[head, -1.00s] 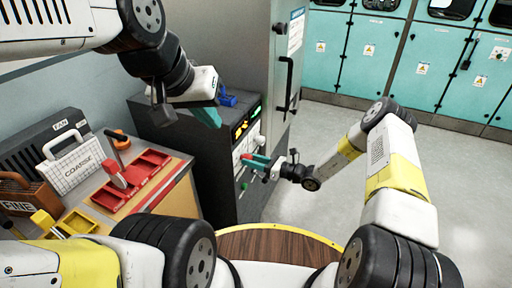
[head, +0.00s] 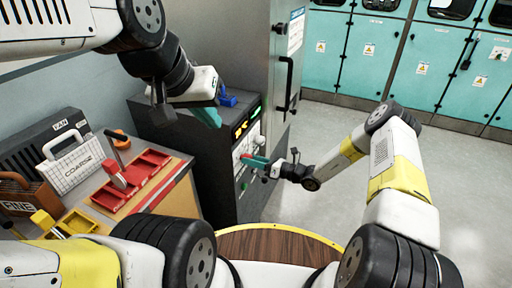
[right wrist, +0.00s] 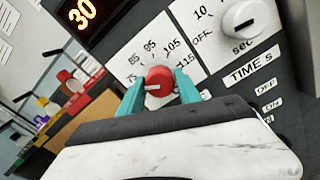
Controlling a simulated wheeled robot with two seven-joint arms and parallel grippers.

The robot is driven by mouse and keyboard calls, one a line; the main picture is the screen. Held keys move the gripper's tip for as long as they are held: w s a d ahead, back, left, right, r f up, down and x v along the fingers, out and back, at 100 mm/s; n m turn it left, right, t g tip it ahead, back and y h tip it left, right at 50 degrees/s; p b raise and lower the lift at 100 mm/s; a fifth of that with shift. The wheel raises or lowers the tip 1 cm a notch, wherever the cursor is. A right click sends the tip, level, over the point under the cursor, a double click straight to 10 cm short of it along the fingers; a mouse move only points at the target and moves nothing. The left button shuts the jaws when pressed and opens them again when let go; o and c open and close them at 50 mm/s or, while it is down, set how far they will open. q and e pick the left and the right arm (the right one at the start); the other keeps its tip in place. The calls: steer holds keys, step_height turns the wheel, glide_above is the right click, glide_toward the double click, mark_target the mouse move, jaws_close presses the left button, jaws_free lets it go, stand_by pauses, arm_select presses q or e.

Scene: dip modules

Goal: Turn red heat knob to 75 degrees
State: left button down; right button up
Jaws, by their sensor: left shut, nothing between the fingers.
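The red heat knob (right wrist: 159,79) sits on a white dial plate with marks from 75 to 115. Its white pointer line faces left in the right wrist view, close to the 75 mark. My right gripper (head: 254,161) is at the control panel. In the right wrist view its teal fingers (right wrist: 161,86) stand on either side of the knob, very close to it. I cannot tell whether both fingers press on it. My left gripper (head: 206,114) is shut and empty, above the dark cabinet, away from the knob.
The dark control cabinet (head: 185,140) also carries a white TIME knob (right wrist: 240,20) and a lit display reading 30 (right wrist: 82,14). A red tray (head: 150,170) and a white COARSE box (head: 80,165) stand on the bench at left. Open floor lies to the right.

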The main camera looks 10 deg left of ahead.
steer(key=shift+o, duration=1.3)
steer(key=shift+d, duration=0.1)
steer(key=v, duration=0.7)
steer(key=shift+d, duration=0.3)
steer(key=shift+s, duration=0.1)
